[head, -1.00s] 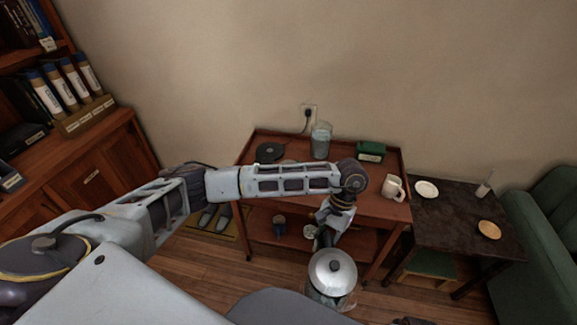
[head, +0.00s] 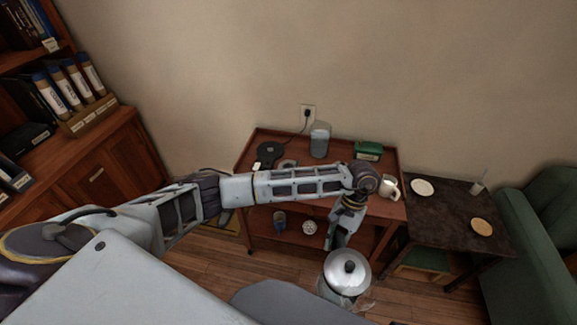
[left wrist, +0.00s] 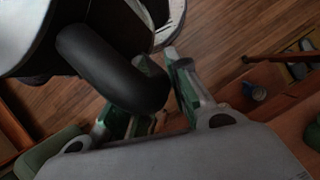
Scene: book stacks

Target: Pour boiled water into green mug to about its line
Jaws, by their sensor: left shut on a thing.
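A kettle (head: 347,268) with a silver lid and black knob hangs in front of the cart in the head view. My left gripper (head: 336,246) is shut on its black handle. In the left wrist view the fingers lie on both sides of the thick curved handle (left wrist: 105,65). The kettle looks close to upright; the water inside is hidden. I cannot make out a green mug or its line. A white mug (head: 389,188) stands at the cart's right end, partly behind my arm. My right gripper is not in view.
A red-brown cart (head: 255,184) carries a black round base (head: 268,151), a glass jug (head: 320,139) and a green box (head: 367,150). A blue cup (head: 279,218) is on its lower shelf. A dark table (head: 447,210) and green armchair (head: 545,235) stand right.

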